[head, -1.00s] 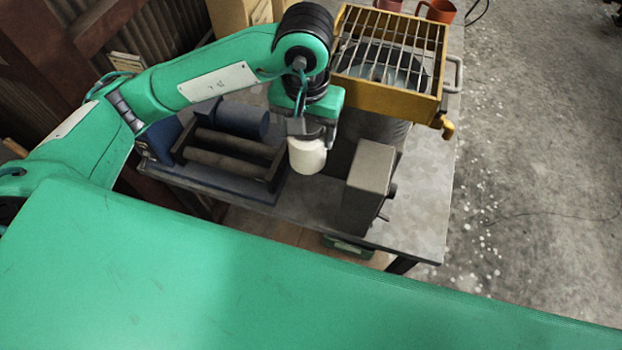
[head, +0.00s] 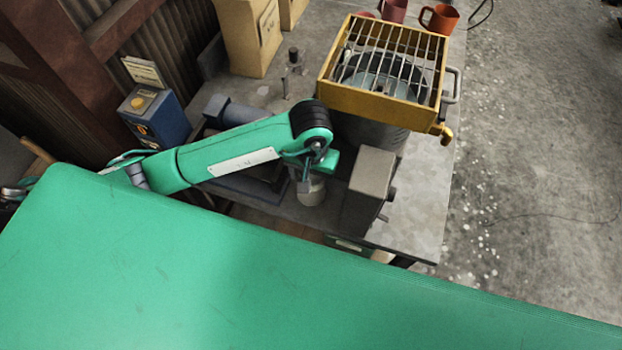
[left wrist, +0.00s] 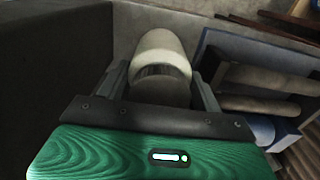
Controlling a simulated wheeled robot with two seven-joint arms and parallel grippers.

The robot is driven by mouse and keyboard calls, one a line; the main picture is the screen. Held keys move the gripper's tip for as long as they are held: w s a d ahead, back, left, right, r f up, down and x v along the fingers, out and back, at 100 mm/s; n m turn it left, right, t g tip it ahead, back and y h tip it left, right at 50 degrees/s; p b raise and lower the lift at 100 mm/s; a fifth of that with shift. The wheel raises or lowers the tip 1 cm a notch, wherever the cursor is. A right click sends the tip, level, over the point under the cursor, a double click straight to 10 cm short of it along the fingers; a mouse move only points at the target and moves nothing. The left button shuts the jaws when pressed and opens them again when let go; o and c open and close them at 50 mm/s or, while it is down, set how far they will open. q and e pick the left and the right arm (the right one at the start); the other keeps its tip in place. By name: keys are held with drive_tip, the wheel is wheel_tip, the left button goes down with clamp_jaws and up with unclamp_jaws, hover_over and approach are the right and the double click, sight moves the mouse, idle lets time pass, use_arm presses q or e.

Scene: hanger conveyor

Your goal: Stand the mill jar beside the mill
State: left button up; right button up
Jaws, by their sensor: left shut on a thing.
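The mill jar (head: 313,191) is a whitish cylinder, low over the bench between the mill and a grey box. It also shows in the left wrist view (left wrist: 163,48). My left gripper (head: 307,180) is shut on it, with a dark finger on each side in the left wrist view (left wrist: 160,82). I cannot tell whether the jar's base touches the bench. The mill (head: 230,112), a blue frame with rollers, is to the left of the jar and partly hidden by my left arm. In the left wrist view the mill (left wrist: 262,78) is at the right, apart from the jar.
A grey box (head: 369,178) stands close to the right of the jar. Behind it is a yellow grated tray (head: 372,103) on a drum. Mugs (head: 438,18), cartons (head: 249,36) and a blue can (head: 154,118) are farther back. The bench (head: 415,205) is bare at the front right.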

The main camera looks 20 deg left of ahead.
use_arm(q)
drive_tip(key=shift+f+p, duration=0.65)
drive_tip(key=shift+f, duration=1.45)
drive_tip(key=o, duration=1.1)
drive_tip(key=shift+f+b, duration=0.15)
drive_tip(key=shift+b, duration=0.15)
drive_tip(key=shift+c, duration=0.2)
drive_tip(key=o, duration=0.4)
drive_tip(key=shift+r+p, duration=0.35)
wheel_tip(320, 180, up, 10)
drive_tip(key=b, duration=0.5)
drive_tip(key=shift+r, duration=0.9)
